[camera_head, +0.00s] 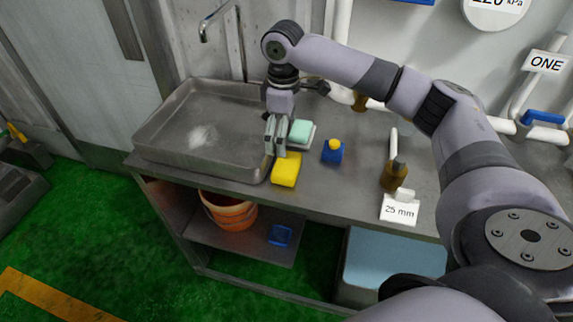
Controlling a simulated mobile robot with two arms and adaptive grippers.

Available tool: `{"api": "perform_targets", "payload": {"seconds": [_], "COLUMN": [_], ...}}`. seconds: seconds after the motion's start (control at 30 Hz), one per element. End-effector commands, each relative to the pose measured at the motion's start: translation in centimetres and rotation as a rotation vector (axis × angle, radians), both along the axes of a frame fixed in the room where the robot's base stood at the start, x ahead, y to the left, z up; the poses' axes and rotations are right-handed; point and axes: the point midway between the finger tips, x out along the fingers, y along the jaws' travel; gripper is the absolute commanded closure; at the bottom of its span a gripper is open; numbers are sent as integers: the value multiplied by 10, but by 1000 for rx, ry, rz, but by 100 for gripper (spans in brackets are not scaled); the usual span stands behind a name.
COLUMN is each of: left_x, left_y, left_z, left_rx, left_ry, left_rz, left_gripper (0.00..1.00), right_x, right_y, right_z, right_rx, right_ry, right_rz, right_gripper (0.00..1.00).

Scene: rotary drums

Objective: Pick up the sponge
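A yellow block that looks like the sponge (286,171) lies on the metal counter, just right of the sink basin, near the front edge. My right gripper (275,151) points down over the counter at the sponge's back left side. Its fingertips overlap the sponge's back edge in the picture; I cannot tell whether they touch it. The fingers look close together, and their exact opening is unclear. My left gripper is not in view.
A teal bar on a pale dish (300,131) stands right behind the gripper. A blue bottle with a yellow cap (332,152), a brown bottle (393,175) and a "25 mm" card (399,209) stand further right. The metal sink (160,148) is at left.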

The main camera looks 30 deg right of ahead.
Motion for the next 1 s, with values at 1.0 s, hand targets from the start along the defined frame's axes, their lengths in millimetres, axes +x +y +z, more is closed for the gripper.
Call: {"api": "perform_targets", "payload": {"seconds": [1.0], "left_x": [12], "left_y": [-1], "left_z": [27], "left_rx": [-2], "left_ry": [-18], "left_rz": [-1], "left_gripper": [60], "right_x": [-6], "right_y": [-6], "right_z": [-108], "right_rx": [-1], "right_ry": [-1], "right_rz": [1], "right_gripper": [0]}}
